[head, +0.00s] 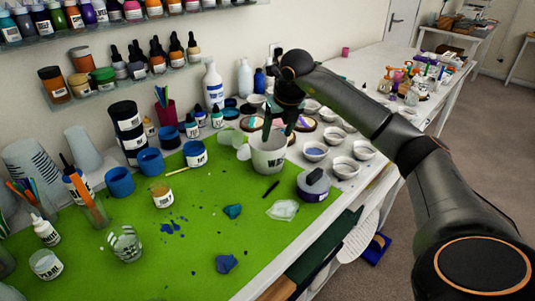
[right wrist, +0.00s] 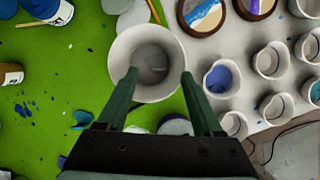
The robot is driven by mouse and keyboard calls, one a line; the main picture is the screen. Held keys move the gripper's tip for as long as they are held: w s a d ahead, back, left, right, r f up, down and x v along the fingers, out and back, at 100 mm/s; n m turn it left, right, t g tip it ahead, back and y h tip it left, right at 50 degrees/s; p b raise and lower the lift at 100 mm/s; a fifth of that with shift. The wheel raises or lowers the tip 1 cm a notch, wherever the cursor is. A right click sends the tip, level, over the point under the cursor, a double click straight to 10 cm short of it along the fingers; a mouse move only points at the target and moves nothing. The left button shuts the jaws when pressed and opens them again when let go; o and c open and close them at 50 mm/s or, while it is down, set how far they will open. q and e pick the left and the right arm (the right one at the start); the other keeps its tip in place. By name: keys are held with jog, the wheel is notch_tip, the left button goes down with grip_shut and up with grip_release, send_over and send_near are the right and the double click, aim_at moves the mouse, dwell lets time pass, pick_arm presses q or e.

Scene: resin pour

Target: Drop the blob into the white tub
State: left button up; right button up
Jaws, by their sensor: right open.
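The white tub (head: 268,158), with dark letters on its side, stands upright at the back right edge of the green mat. It also shows in the right wrist view (right wrist: 118,60), with a greyish, shaded inside. My right gripper (head: 280,130) is over the tub, pointing down. In the right wrist view its fingers (right wrist: 158,77) are apart with nothing between them. A teal blob (head: 232,211) and a darker blue blob (head: 226,263) lie on the mat; I cannot tell which is the task's blob. Whether anything lies in the tub is unclear. My left gripper is out of view.
Several small white cups (head: 315,151) stand right of the tub. A purple-and-white jar (head: 313,186) stands in front of it, beside a clear crumpled piece (head: 283,210). Blue-lidded jars (head: 195,153) and bottles crowd the left and back. The mat's (head: 190,265) front middle is mostly free.

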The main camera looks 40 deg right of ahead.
jog(key=v, duration=1.2)
jog(key=shift+r+p, duration=0.3)
